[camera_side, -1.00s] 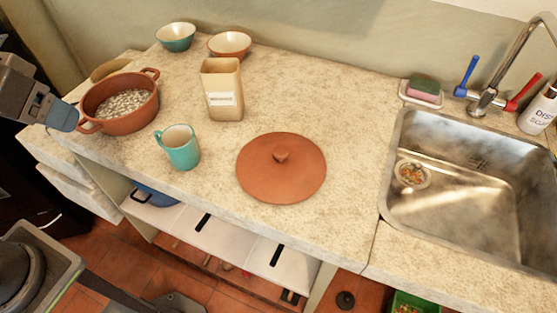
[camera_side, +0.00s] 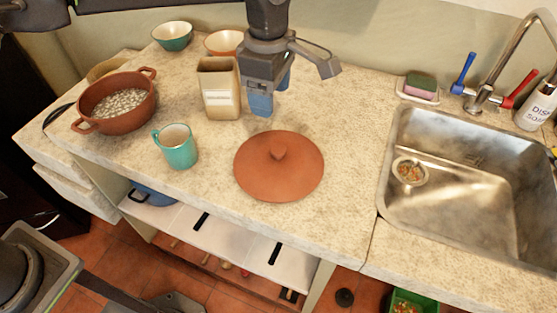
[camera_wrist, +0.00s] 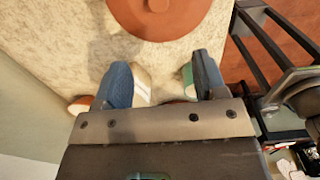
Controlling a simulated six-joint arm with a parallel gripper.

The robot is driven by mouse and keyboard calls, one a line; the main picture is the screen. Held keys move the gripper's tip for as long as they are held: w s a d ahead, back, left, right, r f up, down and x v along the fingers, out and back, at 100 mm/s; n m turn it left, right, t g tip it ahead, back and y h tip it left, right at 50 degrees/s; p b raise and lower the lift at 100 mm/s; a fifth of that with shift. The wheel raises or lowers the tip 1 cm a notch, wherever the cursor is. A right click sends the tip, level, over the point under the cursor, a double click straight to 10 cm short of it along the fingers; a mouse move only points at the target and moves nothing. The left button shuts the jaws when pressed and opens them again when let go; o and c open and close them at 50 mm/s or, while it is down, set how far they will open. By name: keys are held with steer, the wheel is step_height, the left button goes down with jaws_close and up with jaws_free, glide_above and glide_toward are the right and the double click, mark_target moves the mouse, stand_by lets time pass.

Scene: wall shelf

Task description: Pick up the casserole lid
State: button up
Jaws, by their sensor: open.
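The terracotta casserole lid (camera_side: 262,178) lies flat on the stone counter, knob (camera_side: 278,149) up, in the middle of the side view. Part of the lid (camera_wrist: 128,16) and its knob (camera_wrist: 158,4) show at the top of the wrist view. My gripper (camera_side: 270,100) is above the counter behind the lid, pointing down, open and not touching it. In the wrist view its blue fingertips (camera_wrist: 160,80) are spread with nothing held between them.
A terracotta casserole (camera_side: 118,118) full of pale contents stands at left. A teal mug (camera_side: 178,150), a tan carton (camera_side: 220,92) and two bowls (camera_side: 172,36) stand left of and behind the lid. A steel sink (camera_side: 480,220) is at right.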

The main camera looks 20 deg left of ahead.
glide_above(279, 149)
steer(key=shift+n, duration=0.3)
steer(key=f, duration=0.9)
steer(key=shift+a+f, duration=0.15)
steer(key=shift+a, duration=0.1)
steer(key=shift+d+f, duration=0.2)
steer(key=shift+f, duration=2.5)
steer(key=shift+r, duration=0.1)
jaws_close()
